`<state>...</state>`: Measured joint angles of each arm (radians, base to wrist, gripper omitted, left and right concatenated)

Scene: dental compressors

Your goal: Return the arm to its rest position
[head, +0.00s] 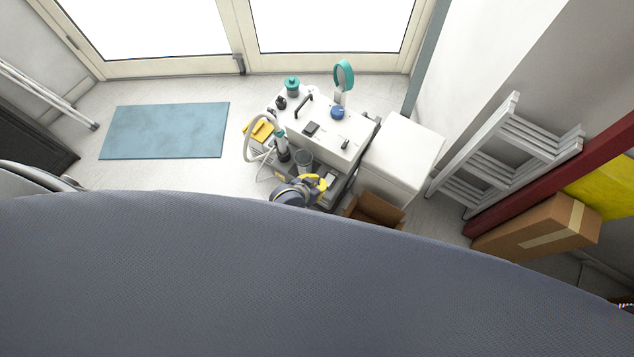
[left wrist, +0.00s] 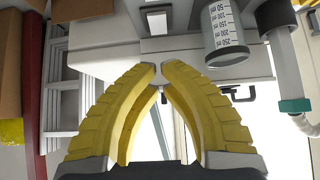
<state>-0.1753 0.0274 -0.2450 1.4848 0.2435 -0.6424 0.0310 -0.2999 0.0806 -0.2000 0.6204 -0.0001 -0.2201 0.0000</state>
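My left gripper (head: 321,183), grey with yellow fingers, is low at the front of the white dental compressor unit (head: 325,128) in the head view. In the left wrist view its two ribbed yellow fingers (left wrist: 159,72) curve together until the tips almost meet. Nothing is held between them. A clear measuring cup (left wrist: 222,35) with ml marks is beyond the fingers at upper right, apart from them. A grey hose with a teal collar (left wrist: 296,105) is at the right edge. My right gripper is in neither view.
A white cabinet (head: 405,150) and an open cardboard box (head: 374,210) stand right of the unit. A grey ladder (head: 505,150) and a taped carton (head: 540,228) are farther right. A blue mat (head: 165,130) lies on clear floor at left. A large grey-blue surface fills the front.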

